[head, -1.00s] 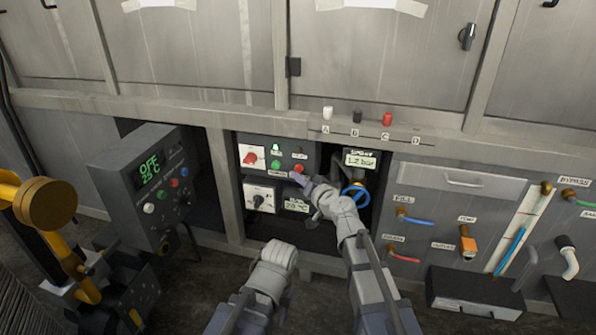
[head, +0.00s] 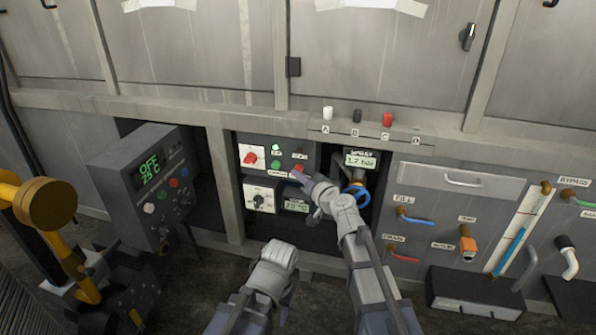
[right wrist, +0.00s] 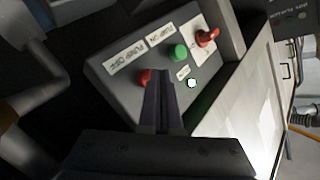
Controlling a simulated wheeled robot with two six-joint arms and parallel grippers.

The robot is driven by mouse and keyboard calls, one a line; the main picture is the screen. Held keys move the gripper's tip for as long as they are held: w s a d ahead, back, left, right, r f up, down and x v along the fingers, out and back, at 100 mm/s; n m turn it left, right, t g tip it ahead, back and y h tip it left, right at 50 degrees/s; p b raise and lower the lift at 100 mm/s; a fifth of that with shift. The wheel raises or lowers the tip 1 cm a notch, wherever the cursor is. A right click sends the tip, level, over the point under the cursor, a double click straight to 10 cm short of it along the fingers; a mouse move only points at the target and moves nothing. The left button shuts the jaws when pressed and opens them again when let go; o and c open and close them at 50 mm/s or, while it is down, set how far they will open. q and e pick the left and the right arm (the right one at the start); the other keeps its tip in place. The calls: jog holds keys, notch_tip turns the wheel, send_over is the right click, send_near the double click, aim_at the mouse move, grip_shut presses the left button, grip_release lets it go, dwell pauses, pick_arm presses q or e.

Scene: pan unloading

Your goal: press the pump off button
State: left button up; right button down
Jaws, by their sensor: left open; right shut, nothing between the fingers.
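The pump panel (head: 277,157) is a dark box face in the cabinet opening. In the right wrist view the red button beside the PUMP OFF label (right wrist: 126,58) is the pump off button (right wrist: 144,77). A green button (right wrist: 180,52) is beside the PUMP ON label (right wrist: 160,32). My right gripper (right wrist: 160,76) is shut and empty, its tips right next to the red button and partly covering it; I cannot tell whether they touch. In the head view my right gripper (head: 298,174) reaches the panel's lower right. My left gripper (head: 285,292) is open and low, away from the panel.
A red rotary switch (right wrist: 207,37) and a lit lamp (right wrist: 191,83) sit on the same panel. A blue valve wheel (head: 357,190) is close right of my right gripper. A control box (head: 158,185) with a green display stands at left.

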jog(key=shift+w+d, duration=0.1)
jog(key=shift+w, duration=0.35)
dwell(0.3)
jog(key=shift+s, duration=0.15)
jog(key=shift+s+a, duration=0.2)
jog(key=shift+s, duration=0.55)
jog(key=shift+s, duration=0.15)
jog(key=s, duration=0.2)
jog(key=s+a, duration=0.1)
jog(key=s, duration=0.1)
jog(key=shift+s+a, duration=0.15)
jog(key=shift+s, duration=0.15)
dwell(0.6)
